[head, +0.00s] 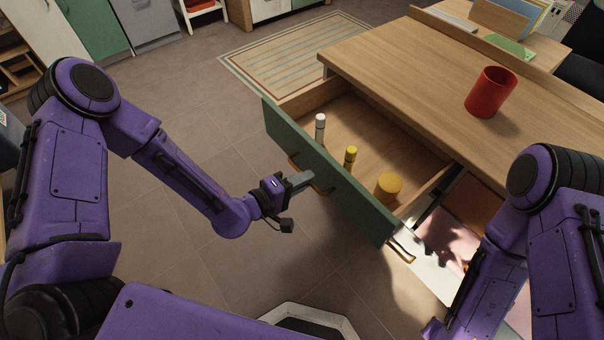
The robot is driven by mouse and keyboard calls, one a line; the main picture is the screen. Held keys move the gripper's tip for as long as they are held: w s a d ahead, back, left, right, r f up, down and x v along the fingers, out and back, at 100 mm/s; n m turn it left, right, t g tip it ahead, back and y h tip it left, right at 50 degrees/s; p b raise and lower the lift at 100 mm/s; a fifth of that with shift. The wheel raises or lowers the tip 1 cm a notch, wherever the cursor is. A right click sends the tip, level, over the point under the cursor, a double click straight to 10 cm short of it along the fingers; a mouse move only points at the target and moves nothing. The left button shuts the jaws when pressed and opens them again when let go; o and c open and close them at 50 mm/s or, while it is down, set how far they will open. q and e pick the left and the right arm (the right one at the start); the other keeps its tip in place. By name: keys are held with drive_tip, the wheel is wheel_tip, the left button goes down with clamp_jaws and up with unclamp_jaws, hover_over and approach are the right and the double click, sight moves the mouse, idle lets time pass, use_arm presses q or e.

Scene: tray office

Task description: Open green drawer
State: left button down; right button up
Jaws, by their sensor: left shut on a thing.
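The green drawer (345,185) of the wooden desk stands well out, its inside in view. Its front bears a brass-coloured handle (322,189). My left gripper (302,182) is at that handle and shut on it; the fingertips partly hide the grip. Inside the drawer stand a white bottle (320,127), a small yellow-capped bottle (350,157) and a yellow cylinder (389,186).
A red cup (490,92) stands on the wooden desk top (420,75). Right of the drawer is a white surface with papers (450,236) and another brass handle (401,252). The tiled floor (190,115) left of the drawer is clear. A striped rug (285,52) lies behind.

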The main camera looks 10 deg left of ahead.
use_arm(q)
drive_tip(key=shift+s+a, duration=0.15)
drive_tip(key=shift+s, duration=0.05)
idle(0.3)
drive_tip(key=c, duration=1.2)
unclamp_jaws()
drive_tip(key=p+v, duration=0.1)
drive_tip(key=v, duration=0.9)
drive_tip(key=shift+s+a, duration=0.2)
